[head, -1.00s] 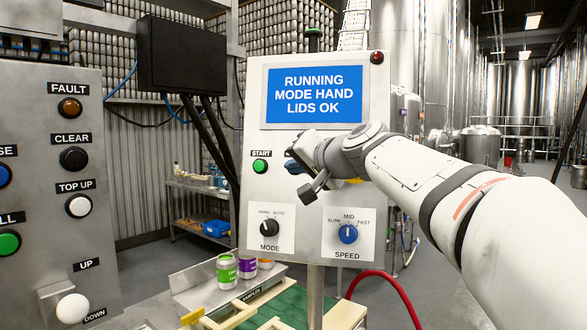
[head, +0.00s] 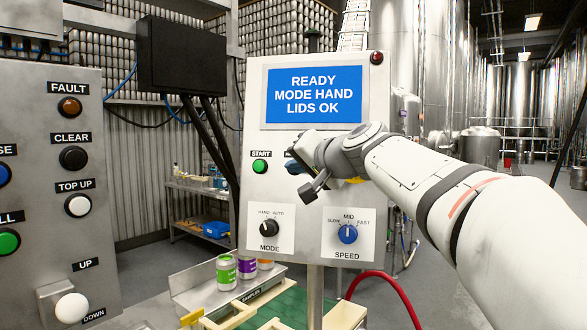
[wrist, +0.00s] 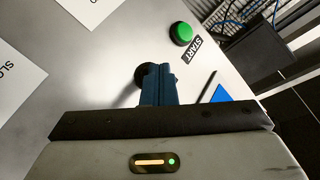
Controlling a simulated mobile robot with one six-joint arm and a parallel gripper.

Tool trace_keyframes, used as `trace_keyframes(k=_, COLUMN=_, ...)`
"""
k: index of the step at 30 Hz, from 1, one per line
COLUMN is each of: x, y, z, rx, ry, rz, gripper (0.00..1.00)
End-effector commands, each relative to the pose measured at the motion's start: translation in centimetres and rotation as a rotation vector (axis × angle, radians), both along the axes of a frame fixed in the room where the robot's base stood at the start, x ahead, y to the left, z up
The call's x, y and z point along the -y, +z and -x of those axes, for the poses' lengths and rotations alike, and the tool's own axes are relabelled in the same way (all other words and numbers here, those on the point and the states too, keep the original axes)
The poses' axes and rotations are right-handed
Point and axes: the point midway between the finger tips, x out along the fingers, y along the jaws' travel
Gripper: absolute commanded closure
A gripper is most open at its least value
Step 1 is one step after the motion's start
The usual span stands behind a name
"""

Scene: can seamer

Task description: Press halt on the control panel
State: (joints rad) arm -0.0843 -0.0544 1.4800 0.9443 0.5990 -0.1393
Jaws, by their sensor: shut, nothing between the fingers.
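The control panel (head: 255,200) is a pale grey board with a blue screen (head: 315,95) reading READY, MODE HAND, LIDS OK. A green START button (head: 260,166) shows clear at its left, and also in the wrist view (wrist: 181,34). My gripper (head: 293,167) is shut and empty, its tips at the panel just right of START. In the wrist view my dark blue fingers (wrist: 156,85) cover most of a dark round button (wrist: 142,76). Its label is mostly hidden in the head view, and I cannot tell whether the tips touch it.
Below are the MODE knob (head: 269,227), turned towards HAND, and the SPEED knob (head: 347,233) at MID. A red lamp (head: 377,58) sits at the panel's top right. A second button panel (head: 110,200) stands at left. Cans (head: 226,272) stand below.

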Motion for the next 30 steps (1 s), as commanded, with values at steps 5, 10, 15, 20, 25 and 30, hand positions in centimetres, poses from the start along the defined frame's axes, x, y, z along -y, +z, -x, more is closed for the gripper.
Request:
trace_keyframes(k=5, x=-0.2, y=0.0, z=0.8, rx=-0.001, ry=0.000, rz=-0.001, gripper=1.00)
trace_keyframes(k=10, x=-0.4, y=0.1, z=1.5, rx=0.000, ry=0.000, rz=0.000, gripper=1.00)
trace_keyframes(k=15, x=-0.4, y=0.2, z=1.4, rx=-0.001, ry=0.001, rz=0.000, gripper=1.00)
trace_keyframes(k=20, x=-0.5, y=0.3, z=1.7, rx=-0.001, ry=0.001, rz=0.000, gripper=1.00)
trace_keyframes(k=25, x=-0.9, y=0.5, z=3.3, rx=0.001, ry=0.001, rz=0.000, gripper=1.00)
trace_keyframes(k=30, x=-1.3, y=0.9, z=4.9, rx=0.000, ry=0.002, rz=0.001, gripper=1.00)
